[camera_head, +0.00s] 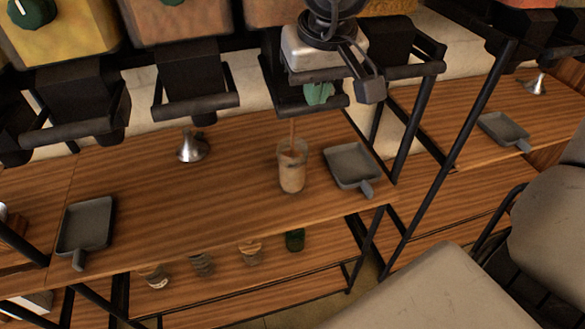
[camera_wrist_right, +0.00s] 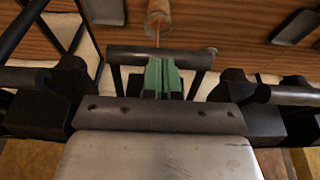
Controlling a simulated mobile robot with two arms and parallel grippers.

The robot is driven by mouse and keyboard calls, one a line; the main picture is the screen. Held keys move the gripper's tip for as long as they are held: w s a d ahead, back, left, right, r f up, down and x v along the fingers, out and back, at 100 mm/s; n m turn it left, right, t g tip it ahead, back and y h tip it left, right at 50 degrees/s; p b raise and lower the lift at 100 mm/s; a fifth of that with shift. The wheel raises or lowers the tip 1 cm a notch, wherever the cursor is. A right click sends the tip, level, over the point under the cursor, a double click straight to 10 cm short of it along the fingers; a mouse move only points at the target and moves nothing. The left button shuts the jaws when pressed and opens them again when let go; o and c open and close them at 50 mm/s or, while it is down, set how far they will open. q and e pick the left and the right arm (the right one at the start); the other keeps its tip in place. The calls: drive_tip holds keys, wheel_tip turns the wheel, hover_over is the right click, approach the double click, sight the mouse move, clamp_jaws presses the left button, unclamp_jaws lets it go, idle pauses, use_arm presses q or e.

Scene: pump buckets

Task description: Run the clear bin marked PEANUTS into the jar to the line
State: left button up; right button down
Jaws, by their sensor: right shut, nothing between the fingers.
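The clear jar (camera_head: 291,172) stands on the wooden counter under a dispenser spout. A thin brown stream falls into it, and brown contents fill much of it. The fill line cannot be made out. The jar also shows at the top of the right wrist view (camera_wrist_right: 158,17). The brown-filled bin (camera_head: 275,12) above is cut off by the frame, and no PEANUTS label is readable. My right gripper (camera_head: 318,93) is shut and empty at the black bar (camera_head: 312,106) under this bin. Its green fingertips (camera_wrist_right: 162,75) are by the bar; contact is unclear. My left gripper is out of view.
Grey scoop trays (camera_head: 352,164) (camera_head: 85,226) lie on the counter, with a metal funnel (camera_head: 192,147) between them. Several jars (camera_head: 250,253) and a green one (camera_head: 295,240) stand on the lower shelf. Other bins (camera_head: 62,36) have their own black bars. Grey seats stand at lower right.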

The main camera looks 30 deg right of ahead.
idle(0.3)
wheel_tip(320, 180, up, 7)
drive_tip(key=p, duration=0.5)
drive_tip(key=shift+s+r+p, duration=0.15)
drive_tip(key=shift+s+p, duration=0.05)
drive_tip(key=shift+p, duration=0.15)
drive_tip(key=shift+r, duration=0.1)
wheel_tip(320, 180, up, 5)
drive_tip(key=p, duration=0.4)
